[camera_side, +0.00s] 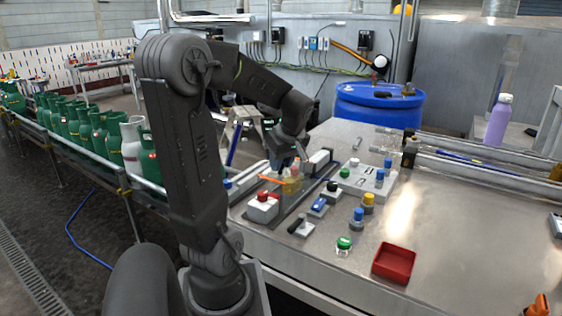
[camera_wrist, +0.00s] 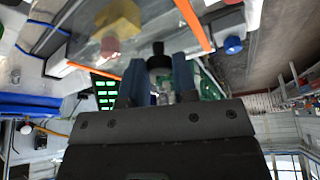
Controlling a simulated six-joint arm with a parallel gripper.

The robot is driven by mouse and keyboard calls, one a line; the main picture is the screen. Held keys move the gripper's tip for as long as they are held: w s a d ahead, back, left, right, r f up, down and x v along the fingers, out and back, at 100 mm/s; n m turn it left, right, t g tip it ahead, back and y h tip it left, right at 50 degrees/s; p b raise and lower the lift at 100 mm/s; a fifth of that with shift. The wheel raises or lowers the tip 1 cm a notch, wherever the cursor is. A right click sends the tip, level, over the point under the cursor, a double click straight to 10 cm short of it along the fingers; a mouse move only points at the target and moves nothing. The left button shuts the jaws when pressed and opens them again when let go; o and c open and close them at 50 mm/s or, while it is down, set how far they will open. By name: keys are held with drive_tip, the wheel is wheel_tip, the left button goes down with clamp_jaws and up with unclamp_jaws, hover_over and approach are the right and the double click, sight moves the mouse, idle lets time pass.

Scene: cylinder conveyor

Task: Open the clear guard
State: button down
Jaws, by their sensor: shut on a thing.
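My gripper (camera_side: 284,163) points down at the control panel on the metal table. The clear guard (camera_side: 291,186) shows below its fingers as a small see-through, yellowish cover, low and close to the panel; its exact angle is hard to tell. In the wrist view my two blue fingers (camera_wrist: 159,75) stand a little apart, with a dark knob-like part and clear material between them. They look shut on the guard's edge, but the contact is partly hidden by the fingers. An orange strip (camera_side: 271,179) lies just left of the guard; it also crosses the top of the wrist view (camera_wrist: 192,22).
A red tray (camera_side: 394,263) lies at the front; the right table is mostly bare.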

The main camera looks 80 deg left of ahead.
drive_tip(key=w+a, duration=1.1)
drive_tip(key=shift+w+a, duration=0.3)
drive_tip(key=shift+a, duration=0.05)
drive_tip(key=c, duration=0.9)
unclamp_jaws()
drive_tip(key=v, duration=1.4)
drive_tip(key=shift+d+f, duration=0.1)
